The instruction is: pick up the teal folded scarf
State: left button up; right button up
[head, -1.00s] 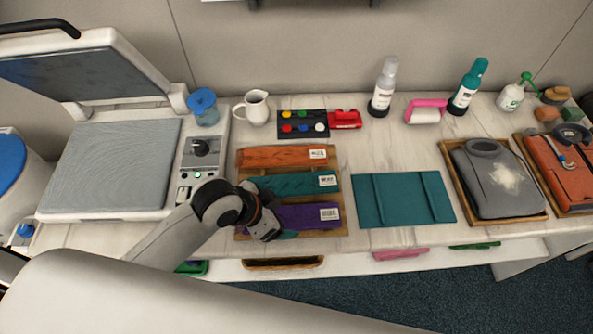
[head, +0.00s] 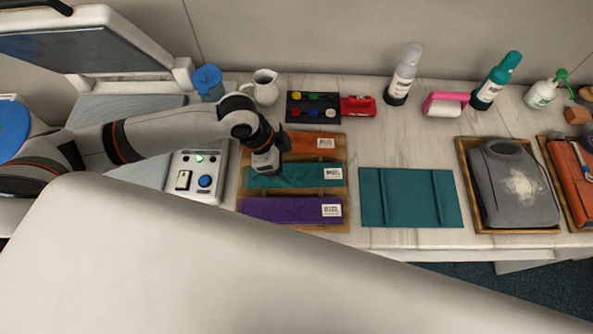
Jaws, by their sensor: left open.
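The teal folded scarf (head: 305,176) lies in the middle of a wooden tray (head: 296,198), with a white label at its right end. An orange folded scarf (head: 309,143) lies behind it and a purple one (head: 285,210) in front. My left gripper (head: 266,168) is open, pointing down at the left part of the teal scarf. The fingertips overlap the scarf's far edge in the picture; I cannot tell whether they touch it. My right gripper is not in view.
A flat teal cloth (head: 411,197) lies right of the tray. A heat press (head: 88,48) stands open at left. A white pitcher (head: 263,87), a blue-lidded jar (head: 207,82) and a button panel (head: 313,106) stand behind. A tray with a grey garment (head: 513,187) is further right.

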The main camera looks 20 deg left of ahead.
aim_at(295, 174)
pick_arm(q)
jog(key=shift+w+d+f, duration=0.15)
jog(key=shift+d+f, duration=0.05)
jog(key=shift+f, duration=0.4)
jog(key=p+x, duration=0.1)
jog(key=x, duration=0.2)
jog(key=shift+f+p, duration=0.3)
jog(key=shift+p, duration=0.1)
jog(key=shift+d+f, duration=0.1)
jog(key=shift+f, duration=0.35)
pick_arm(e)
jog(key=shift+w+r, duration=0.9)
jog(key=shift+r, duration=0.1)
pick_arm(q)
jog(key=shift+c, duration=0.2)
